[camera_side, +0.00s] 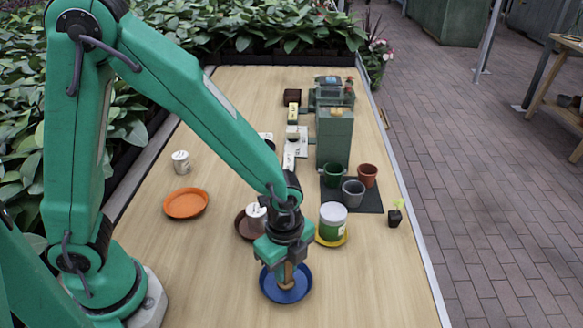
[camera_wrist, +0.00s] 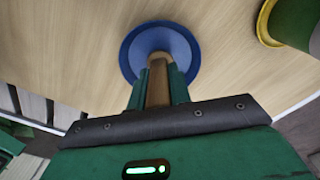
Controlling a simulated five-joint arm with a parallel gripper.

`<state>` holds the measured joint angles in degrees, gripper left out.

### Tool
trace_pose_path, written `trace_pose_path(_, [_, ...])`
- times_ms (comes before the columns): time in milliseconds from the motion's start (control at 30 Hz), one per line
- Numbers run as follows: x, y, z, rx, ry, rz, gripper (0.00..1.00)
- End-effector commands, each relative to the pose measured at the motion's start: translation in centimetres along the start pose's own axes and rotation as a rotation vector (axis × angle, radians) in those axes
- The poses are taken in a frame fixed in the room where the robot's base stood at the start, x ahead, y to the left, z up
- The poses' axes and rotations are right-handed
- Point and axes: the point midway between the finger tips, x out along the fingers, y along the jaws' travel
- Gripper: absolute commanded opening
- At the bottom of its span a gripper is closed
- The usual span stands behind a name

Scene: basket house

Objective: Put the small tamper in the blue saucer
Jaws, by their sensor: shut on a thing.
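The blue saucer (camera_side: 300,287) lies on the table at the front, and it also shows in the wrist view (camera_wrist: 160,36). My gripper (camera_side: 286,275) is over the saucer, pointing down. It is shut on the small tamper (camera_wrist: 158,82), a brown wooden piece held upright between the fingers. In the side view the tamper's lower end (camera_side: 287,284) shows within the saucer's outline. I cannot tell whether it touches the saucer's bottom.
A green and white tin (camera_side: 332,222) on a yellow saucer (camera_side: 331,242) stands close to the right. A brown saucer (camera_side: 241,226) with a white pot (camera_side: 256,217) is behind my gripper. An orange saucer (camera_side: 186,203) lies left. Pots stand on a dark mat (camera_side: 366,199).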

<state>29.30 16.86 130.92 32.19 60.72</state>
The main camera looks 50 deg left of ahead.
Motion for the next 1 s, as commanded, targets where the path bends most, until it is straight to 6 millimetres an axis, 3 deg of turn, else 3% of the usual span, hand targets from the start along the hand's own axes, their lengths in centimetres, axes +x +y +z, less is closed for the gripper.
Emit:
trace_pose_path(367, [0.32,0.01,0.01,0.000,-0.001,0.001,0.00])
trace_pose_path(400, [0.31,0.01,0.01,0.000,0.000,0.001,0.26])
trace_pose_path(500, [0.29,0.01,0.00,0.000,0.000,0.001,0.41])
trace_pose_path(1000, [-0.34,-0.03,-0.02,0.000,0.000,-0.001,0.41])
